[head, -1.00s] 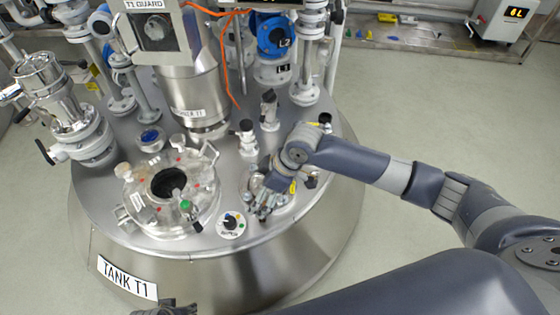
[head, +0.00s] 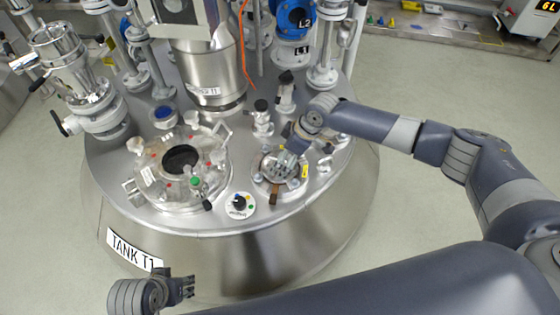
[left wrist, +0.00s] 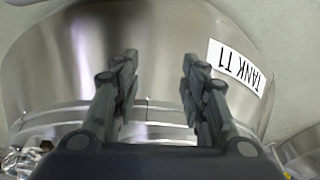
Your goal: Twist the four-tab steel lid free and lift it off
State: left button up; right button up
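The steel lid (head: 271,178) is round and sits on a port near the front right of the tank top in the head view. Brown-dark tabs show at its edge; the rest is partly hidden by my right gripper (head: 284,166). The right gripper points down over the lid with its fingers at or just above it. I cannot tell whether they touch or grip it. My left gripper (head: 190,287) is low, in front of the tank and away from the lid. In the left wrist view its two fingers (left wrist: 160,90) are apart with nothing between them.
A clear-covered round hatch (head: 181,160) is left of the lid, with a small dial (head: 239,204) between them. Small valves (head: 262,120) stand behind the lid. Pipes and a tall steel column (head: 207,75) crowd the back. The tank label (head: 134,252) faces the front.

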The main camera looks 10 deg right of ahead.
pick_arm(q)
jog(key=shift+b+v, duration=0.35)
jog(key=shift+v, duration=1.4)
pick_arm(e)
jog(key=shift+x, duration=1.6)
pick_arm(q)
jog(key=shift+w, duration=0.2)
